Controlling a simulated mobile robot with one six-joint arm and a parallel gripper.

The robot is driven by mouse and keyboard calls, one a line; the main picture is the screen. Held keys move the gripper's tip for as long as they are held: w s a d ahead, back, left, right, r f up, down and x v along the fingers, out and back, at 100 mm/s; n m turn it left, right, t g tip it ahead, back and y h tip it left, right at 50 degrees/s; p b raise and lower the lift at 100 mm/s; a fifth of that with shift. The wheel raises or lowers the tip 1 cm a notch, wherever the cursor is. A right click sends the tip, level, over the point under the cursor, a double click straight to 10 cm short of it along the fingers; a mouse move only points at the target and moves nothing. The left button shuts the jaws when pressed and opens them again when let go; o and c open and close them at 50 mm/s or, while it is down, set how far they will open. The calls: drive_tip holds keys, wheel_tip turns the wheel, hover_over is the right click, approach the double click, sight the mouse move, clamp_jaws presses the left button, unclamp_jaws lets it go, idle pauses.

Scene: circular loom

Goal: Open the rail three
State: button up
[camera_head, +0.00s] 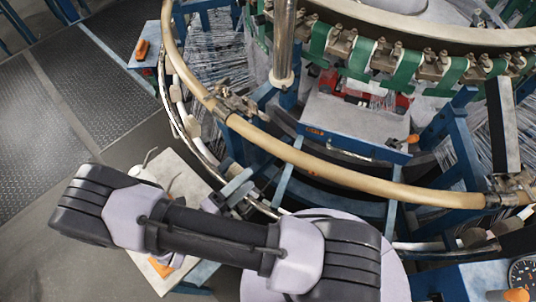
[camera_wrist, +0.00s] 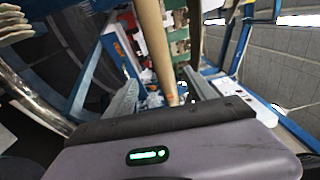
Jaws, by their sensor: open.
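A tan curved rail (camera_head: 350,172) runs round the front of the loom, and another tan rail section (camera_head: 180,60) curves away at the left. A metal joint (camera_head: 232,103) sits where the two sections meet. No number shows, so I cannot tell which is rail three. My gripper (camera_head: 238,187) is below and just outside the rail near this joint, partly hidden by my arm. In the wrist view my gripper (camera_wrist: 162,84) is open, and a tan rail (camera_wrist: 154,42) shows between its fingers. I cannot tell whether they touch it.
Green straps (camera_head: 408,70) and white threads fill the loom behind the rail. A blue-framed panel (camera_head: 350,125) stands inside it. A pale platform (camera_head: 165,175) with an orange item lies by my arm. A gauge (camera_head: 522,272) is at lower right. Dark floor plates (camera_head: 90,90) are clear at left.

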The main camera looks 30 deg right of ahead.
drive_tip(key=b+x, duration=0.2)
drive_tip(key=x, duration=1.5)
drive_tip(key=shift+w+n+b, duration=0.3)
drive_tip(key=shift+w+b, duration=0.1)
drive_tip(key=shift+w, duration=0.05)
drive_tip(key=shift+d+r, duration=0.15)
clamp_jaws()
